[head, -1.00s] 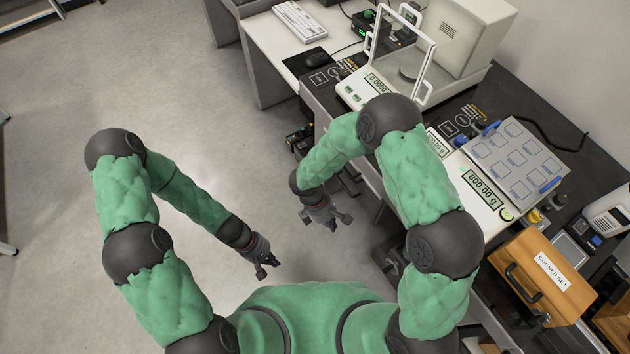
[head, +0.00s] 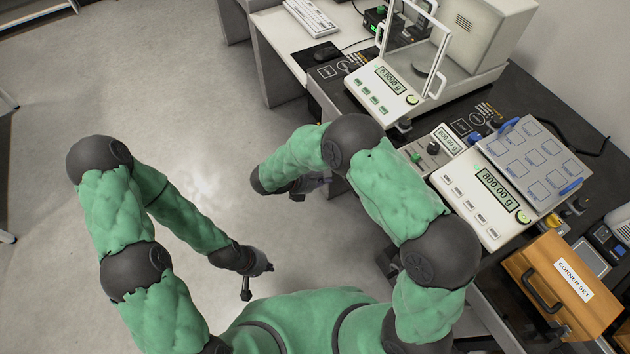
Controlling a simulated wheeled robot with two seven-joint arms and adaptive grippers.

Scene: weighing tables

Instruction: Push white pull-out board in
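I cannot make out a white pull-out board in the head view; my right arm covers part of the dark weighing table's front edge, and the space under it is mostly hidden. My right gripper (head: 312,184) is over the floor, close to that front edge and left of the balances. It is seen partly behind my forearm, so its fingers are unclear. My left gripper (head: 258,279) hangs over bare floor in front of my body, away from the tables. Its fingers look spread and hold nothing.
The dark table (head: 538,98) carries a glass-shielded balance (head: 385,97), a larger balance (head: 482,200) with a grey tray (head: 535,165) on it, and an orange box (head: 545,262). A white desk (head: 345,17) with a keyboard (head: 311,16) stands behind.

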